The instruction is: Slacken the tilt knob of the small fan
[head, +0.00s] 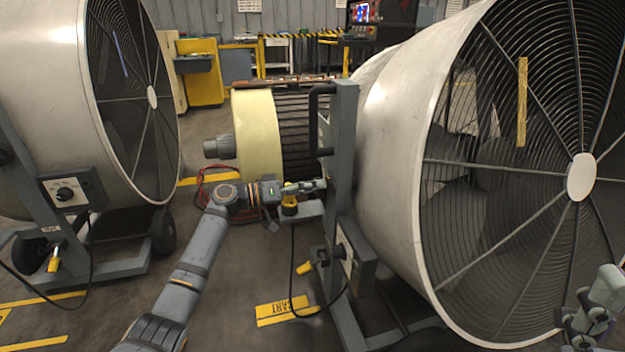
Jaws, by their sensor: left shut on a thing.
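A grey drum fan (395,160) with a round wire guard stands at the right on a grey upright stand (342,140). A second drum fan (48,95) stands at the left; I cannot tell from size alone which is the small one. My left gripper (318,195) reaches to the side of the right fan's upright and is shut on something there. That spot fits the tilt knob, but the fingers and the upright hide it. My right gripper (592,318) is at the lower right corner, in front of the right fan's guard; its fingers are not clear.
A yellow-rimmed drum (258,130) with a motor stands behind my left gripper. Red cable lies on the floor. Open floor shows between the fans.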

